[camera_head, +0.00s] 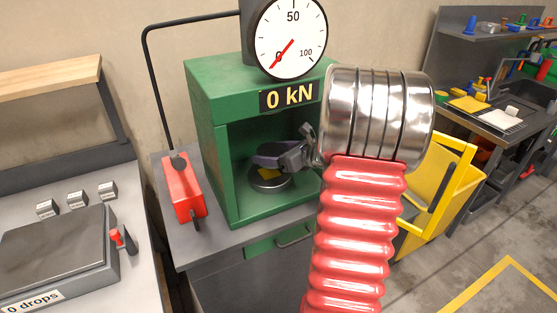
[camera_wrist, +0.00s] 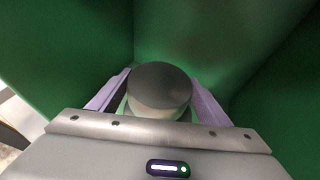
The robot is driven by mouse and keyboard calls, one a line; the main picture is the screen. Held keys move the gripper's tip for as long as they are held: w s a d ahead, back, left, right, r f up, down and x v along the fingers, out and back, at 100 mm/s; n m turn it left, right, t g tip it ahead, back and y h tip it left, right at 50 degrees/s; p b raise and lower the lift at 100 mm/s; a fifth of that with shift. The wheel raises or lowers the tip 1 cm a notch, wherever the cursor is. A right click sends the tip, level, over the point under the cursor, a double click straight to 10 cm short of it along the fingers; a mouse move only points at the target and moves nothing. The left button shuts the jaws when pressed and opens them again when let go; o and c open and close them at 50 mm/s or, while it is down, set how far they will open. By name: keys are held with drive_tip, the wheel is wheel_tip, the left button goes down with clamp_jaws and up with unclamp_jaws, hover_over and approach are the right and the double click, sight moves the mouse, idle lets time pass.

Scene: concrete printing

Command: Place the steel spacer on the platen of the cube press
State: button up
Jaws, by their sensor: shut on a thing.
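The cube press (camera_head: 219,165) is a green open-fronted box with a dial gauge on top, in the head view. Its round steel platen (camera_head: 270,183) lies inside, low in the opening. My gripper (camera_head: 268,158) reaches into the opening from the right, just above the platen. In the wrist view my gripper (camera_wrist: 160,95) is shut on a round, dark-topped steel spacer (camera_wrist: 160,82), one finger on each side. I cannot tell whether the spacer touches the platen.
The green press walls (camera_wrist: 60,60) stand close around my gripper. A red lever box (camera_head: 183,188) is left of the press. A scale with a dark plate (camera_head: 50,250) and several small cubes are further left. A yellow frame (camera_head: 440,190) and a cluttered bench are right.

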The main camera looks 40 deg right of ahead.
sight(269, 172)
drive_tip(key=shift+w+d+r, duration=0.1)
drive_tip(key=shift+w+d, duration=0.1)
drive_tip(key=shift+w, duration=0.35)
drive_tip(key=shift+w+d+r, duration=0.1)
drive_tip(key=shift+w+d, duration=0.05)
drive_tip(key=shift+w, duration=0.35)
drive_tip(key=shift+f, duration=1.55)
drive_tip(key=shift+f, duration=1.5)
drive_tip(key=shift+w+d+f, duration=0.1)
drive_tip(key=shift+w+f, duration=0.15)
drive_tip(key=shift+f, duration=0.2)
drive_tip(key=o, duration=2.1)
drive_tip(key=shift+s+f, duration=0.1)
drive_tip(key=shift+f, duration=0.15)
drive_tip(key=shift+c, duration=0.2)
